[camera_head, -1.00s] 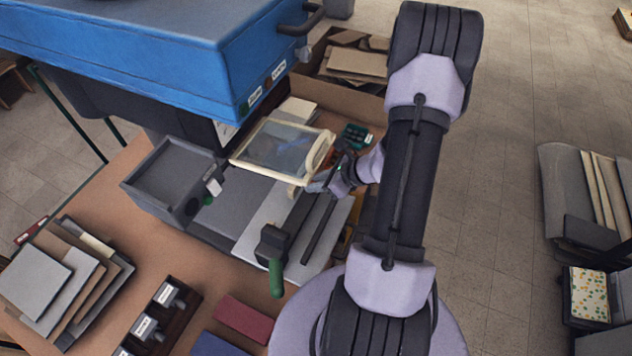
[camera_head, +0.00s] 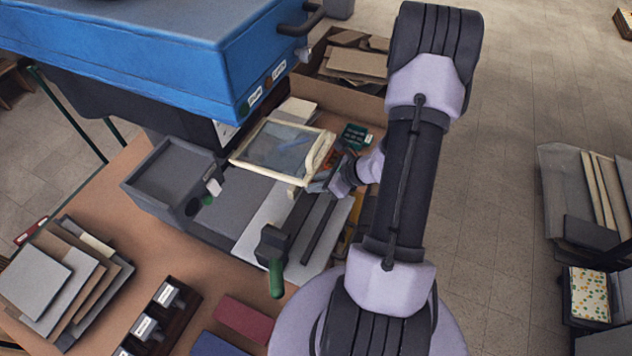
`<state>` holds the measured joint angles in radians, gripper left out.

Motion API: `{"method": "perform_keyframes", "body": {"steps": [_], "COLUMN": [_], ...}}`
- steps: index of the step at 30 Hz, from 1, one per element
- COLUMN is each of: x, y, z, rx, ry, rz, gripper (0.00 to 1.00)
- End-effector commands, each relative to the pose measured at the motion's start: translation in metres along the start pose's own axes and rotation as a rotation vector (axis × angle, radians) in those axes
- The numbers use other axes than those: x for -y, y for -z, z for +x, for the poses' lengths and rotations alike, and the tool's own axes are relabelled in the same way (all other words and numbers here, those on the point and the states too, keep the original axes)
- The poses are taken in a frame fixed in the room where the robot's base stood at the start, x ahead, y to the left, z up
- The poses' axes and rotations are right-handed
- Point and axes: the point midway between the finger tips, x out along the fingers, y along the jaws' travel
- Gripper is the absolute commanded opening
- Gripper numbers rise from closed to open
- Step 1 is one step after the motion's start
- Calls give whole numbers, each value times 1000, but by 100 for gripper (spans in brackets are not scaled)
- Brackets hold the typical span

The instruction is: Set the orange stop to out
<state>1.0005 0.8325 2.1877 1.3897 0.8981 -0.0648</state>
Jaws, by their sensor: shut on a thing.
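My gripper (camera_head: 320,184) is at the right end of the press bed, low beside the cream-framed clear guard (camera_head: 283,150). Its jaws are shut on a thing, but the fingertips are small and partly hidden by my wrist. An orange part (camera_head: 344,153), which seems to be the orange stop, shows just behind and above the gripper, against the jaws. Most of it is hidden, so its exact setting cannot be read.
A dark clamp with a green handle (camera_head: 276,279) stands at the bed's front. A teal block (camera_head: 355,136) is behind my gripper. A blue-covered machine (camera_head: 150,45) overhangs at left. A grey open box (camera_head: 172,178) and stacked boards (camera_head: 40,280) are left.

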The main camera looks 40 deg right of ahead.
Motion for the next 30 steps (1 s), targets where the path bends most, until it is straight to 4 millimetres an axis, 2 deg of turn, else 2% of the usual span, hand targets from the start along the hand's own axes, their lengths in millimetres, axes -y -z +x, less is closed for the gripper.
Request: {"method": "perform_keyframes", "body": {"steps": [12,20,28,29,30], "x": [0,30,32,33,33], "y": [0,0,-1,-1,-1], "z": [0,0,0,0,0], "rx": [0,1,1,1,1], "ry": [0,1,3,4,4], "rz": [0,0,-1,0,0], "gripper": [0,0,0,25,33]}}
